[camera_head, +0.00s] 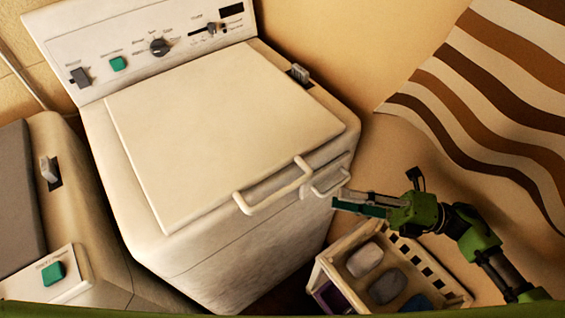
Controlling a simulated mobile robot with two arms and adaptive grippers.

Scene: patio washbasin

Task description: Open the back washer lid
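A cream top-loading washer stands in the middle, with its flat lid (225,130) lying shut. A curved bar handle (275,188) sits on the lid's front edge. A second bar handle (328,183) is just below and right of it on the washer's front. My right gripper (340,197) is beside the washer's front right corner, near the lower handle and right of the lid handle. It appears to hold nothing; its fingers overlap in this view, so their opening is unclear. My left gripper is not in view.
A second machine with a grey top (20,195) stands at the left edge. A slotted basket (333,270) with several rounded items is on the floor below my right gripper. A striped brown and white cloth (490,90) hangs at the right. The lid's top is clear.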

